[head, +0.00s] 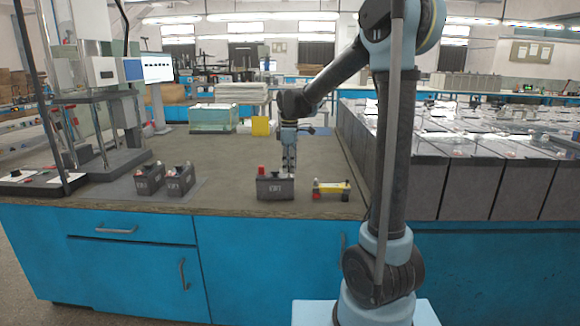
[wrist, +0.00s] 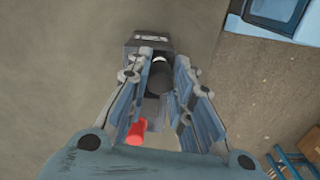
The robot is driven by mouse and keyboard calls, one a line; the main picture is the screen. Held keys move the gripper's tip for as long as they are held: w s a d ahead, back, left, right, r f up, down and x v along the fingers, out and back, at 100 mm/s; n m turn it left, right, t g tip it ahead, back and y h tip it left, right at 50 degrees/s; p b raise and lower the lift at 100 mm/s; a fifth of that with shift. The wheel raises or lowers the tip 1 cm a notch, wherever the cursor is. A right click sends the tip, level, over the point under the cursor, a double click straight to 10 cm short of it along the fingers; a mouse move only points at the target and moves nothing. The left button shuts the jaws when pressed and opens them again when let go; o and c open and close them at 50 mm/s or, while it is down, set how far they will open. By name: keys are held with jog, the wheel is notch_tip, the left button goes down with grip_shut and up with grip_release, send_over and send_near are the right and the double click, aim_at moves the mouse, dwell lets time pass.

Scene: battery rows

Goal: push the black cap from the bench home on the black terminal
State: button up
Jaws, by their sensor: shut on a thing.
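My gripper (head: 290,170) points down over the right part of the dark battery (head: 275,188) near the bench's front edge. In the wrist view my gripper (wrist: 160,82) is shut on the black cap (wrist: 160,77), which sits between the fingers above the battery top (wrist: 150,42). The black terminal is hidden below the cap and fingers. I cannot tell whether the cap touches it or how far down it sits. A red cap (head: 261,169) stands on the battery's left part; it also shows in the wrist view (wrist: 137,131).
A yellow piece (head: 331,187) with red and black ends lies right of the battery. Two more batteries (head: 150,180) (head: 180,180) stand on a mat at the left, near a metal stand. Bare bench (head: 230,155) lies behind the battery.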

jog(key=shift+f, duration=0.9)
dwell(1.5)
jog(key=o, duration=1.3)
jog(key=shift+r, duration=3.55)
